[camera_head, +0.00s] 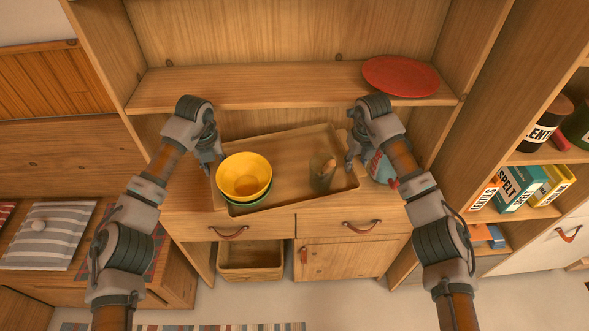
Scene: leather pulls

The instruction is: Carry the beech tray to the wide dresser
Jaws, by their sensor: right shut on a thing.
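The beech tray (288,160) is a pale wooden tray with raised walls, over the worktop of the wide dresser (320,252); I cannot tell whether it rests on it. It sits askew. A yellow bowl (245,174) nested in a green bowl (247,205) is at its left, and a greenish-brown vessel (322,172) is at its right. My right gripper (350,160) is shut on the tray's right wall. My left gripper (212,165) is at the tray's left wall; its fingers are too unclear to tell if they grip.
A red plate (400,76) lies on the shelf above. A blue and red item (381,168) is partly hidden behind my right arm. An open shelf at right holds boxes (518,187) and jars (543,123). A low bench at left carries a striped cushion (47,236).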

